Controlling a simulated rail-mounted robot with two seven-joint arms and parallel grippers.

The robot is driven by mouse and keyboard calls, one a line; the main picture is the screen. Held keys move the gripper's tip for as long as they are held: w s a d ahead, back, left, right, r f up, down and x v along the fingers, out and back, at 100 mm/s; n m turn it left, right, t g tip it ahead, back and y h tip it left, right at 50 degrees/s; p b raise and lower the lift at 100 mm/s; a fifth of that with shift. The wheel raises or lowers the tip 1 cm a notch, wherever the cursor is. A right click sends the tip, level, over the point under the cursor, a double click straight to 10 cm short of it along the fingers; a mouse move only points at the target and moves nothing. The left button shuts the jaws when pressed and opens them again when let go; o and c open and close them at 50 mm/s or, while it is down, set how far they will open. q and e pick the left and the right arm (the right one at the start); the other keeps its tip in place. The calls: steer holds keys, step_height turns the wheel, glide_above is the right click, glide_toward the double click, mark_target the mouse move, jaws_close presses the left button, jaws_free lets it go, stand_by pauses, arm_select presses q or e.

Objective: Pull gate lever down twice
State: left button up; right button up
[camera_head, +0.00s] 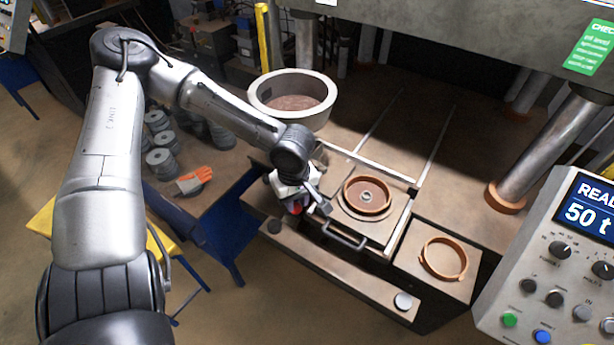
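The gate lever cannot be made out for sure; my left gripper and forearm cover the area just below the hopper. A round grey hopper (318,118) with brownish material inside stands at the back left of the press bed. My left gripper (322,207) is in front of and below the hopper, at the left edge of the sliding plate. Its fingers are small and partly hidden by the hand, so I cannot tell whether they are open or shut, or on something. My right gripper is not in view.
A copper-coloured ring mould (367,195) sits on the sliding plate, which has a front handle (343,238). Another ring (443,259) lies on the block to the right. A control panel (560,290) stands at the lower right. Orange gloves (194,180) and stacked discs (160,163) are at left.

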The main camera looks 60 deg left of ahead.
arm_select(q)
step_height(320, 180, up, 5)
steer(key=p, duration=0.3)
steer(key=shift+p, duration=0.35)
step_height(320, 180, up, 4)
steer(key=p, duration=0.3)
steer(key=shift+f, duration=0.25)
steer(key=shift+f, duration=0.2)
